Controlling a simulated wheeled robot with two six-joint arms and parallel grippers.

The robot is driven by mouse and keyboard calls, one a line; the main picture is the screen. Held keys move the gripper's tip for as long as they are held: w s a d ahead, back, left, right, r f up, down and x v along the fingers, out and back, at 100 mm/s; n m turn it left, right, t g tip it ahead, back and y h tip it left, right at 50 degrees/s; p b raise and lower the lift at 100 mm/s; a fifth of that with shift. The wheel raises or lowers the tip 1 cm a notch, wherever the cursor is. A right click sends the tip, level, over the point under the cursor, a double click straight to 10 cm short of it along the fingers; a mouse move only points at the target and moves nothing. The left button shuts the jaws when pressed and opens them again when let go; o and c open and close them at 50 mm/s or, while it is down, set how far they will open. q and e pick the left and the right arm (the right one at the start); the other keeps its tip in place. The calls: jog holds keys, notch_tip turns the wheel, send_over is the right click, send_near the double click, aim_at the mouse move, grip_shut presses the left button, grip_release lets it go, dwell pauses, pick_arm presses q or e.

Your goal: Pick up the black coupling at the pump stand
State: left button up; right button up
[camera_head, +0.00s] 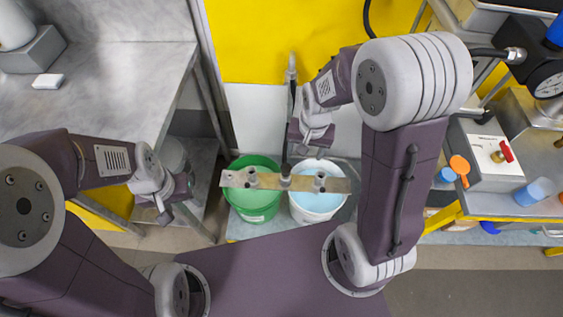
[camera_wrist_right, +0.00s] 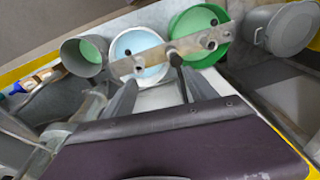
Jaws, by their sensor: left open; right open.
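A small black piece (camera_head: 285,170) stands at the middle of a metal bar (camera_head: 343,185) over two buckets; I cannot tell for sure that it is the black coupling. In the right wrist view a dark upright piece (camera_wrist_right: 176,62) shows between the fingers of my right gripper (camera_wrist_right: 160,90), beside the bar's middle fitting. The fingers are open, and I see no contact with the piece. In the head view my right gripper (camera_head: 304,148) is just above the bar. My left gripper (camera_head: 165,212) is open and empty, left of the green bucket.
A green bucket (camera_head: 252,211) and a white bucket (camera_head: 318,204) with pale blue contents stand under the bar. A grey bench (camera_head: 110,95) is at left. At right, a yellow-edged table (camera_head: 490,206) carries a box with a red lever, an orange item, a blue cup and a gauge (camera_head: 548,82).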

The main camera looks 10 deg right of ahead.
jog(key=w+f+m+b, duration=0.1)
jog(key=w+f, duration=0.2)
jog(key=m+b, duration=0.2)
send_near(286, 173)
jog(key=shift+m+g, duration=0.5)
jog(key=shift+g, duration=0.2)
jog(key=w+f, duration=0.1)
jog(key=w+f+b, duration=0.1)
jog(key=f, duration=0.1)
jog(key=w+f, duration=0.1)
jog(key=f, duration=0.1)
jog(key=shift+w+d+b, duration=0.2)
jog(key=shift+d+b, duration=0.1)
notch_tip(286, 173, down, 9)
jog(key=shift+a+f+b, duration=0.15)
jog(key=shift+f+b, duration=0.05)
jog(key=shift+b, duration=0.25)
grip_shut()
